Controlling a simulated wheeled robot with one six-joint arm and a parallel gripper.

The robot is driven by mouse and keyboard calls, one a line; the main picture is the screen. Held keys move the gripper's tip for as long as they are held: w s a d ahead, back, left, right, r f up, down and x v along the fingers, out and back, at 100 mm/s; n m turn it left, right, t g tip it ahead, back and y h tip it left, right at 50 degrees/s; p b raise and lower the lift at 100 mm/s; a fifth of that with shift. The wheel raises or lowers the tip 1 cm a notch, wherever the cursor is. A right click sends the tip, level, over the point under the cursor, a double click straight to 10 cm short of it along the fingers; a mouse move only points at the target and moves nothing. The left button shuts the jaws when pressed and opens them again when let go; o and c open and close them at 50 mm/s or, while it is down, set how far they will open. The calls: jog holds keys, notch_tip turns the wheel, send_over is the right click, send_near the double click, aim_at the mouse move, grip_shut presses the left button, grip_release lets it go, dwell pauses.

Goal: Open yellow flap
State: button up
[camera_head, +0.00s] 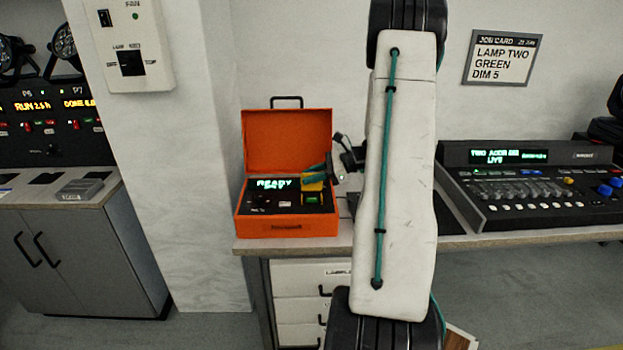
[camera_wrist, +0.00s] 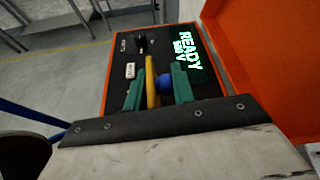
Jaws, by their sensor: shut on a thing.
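The yellow flap (camera_head: 313,187) is on the panel of an open orange case (camera_head: 286,228). It stands up from the panel, and a small green-lit area shows just below it in the head view. In the wrist view the yellow flap (camera_wrist: 152,84) shows edge-on between my two teal fingers. My gripper (camera_head: 318,173) reaches in from the right over the case; in the wrist view my gripper (camera_wrist: 157,88) is shut on the flap. A blue round knob (camera_wrist: 164,83) shows beside the flap, between the fingers. The exact finger contact is partly hidden.
The case display (camera_head: 273,184) reads READY. The orange lid (camera_head: 287,140) stands open behind the panel. The case sits at the left end of the bench (camera_head: 480,240). A lighting console (camera_head: 540,190) stands to the right, and a white pillar (camera_head: 180,150) rises to the left.

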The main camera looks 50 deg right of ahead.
jog(key=shift+w+d+f+m+g+y, duration=0.1)
jog(key=shift+w+d+m+g+y, duration=0.4)
jog(key=shift+m, duration=0.5)
jog(key=shift+d, duration=0.15)
jog(key=o, duration=0.8)
jog(key=shift+f, duration=0.1)
jog(key=v, duration=0.7)
jog(key=shift+s+d, duration=0.2)
jog(key=shift+d, duration=0.05)
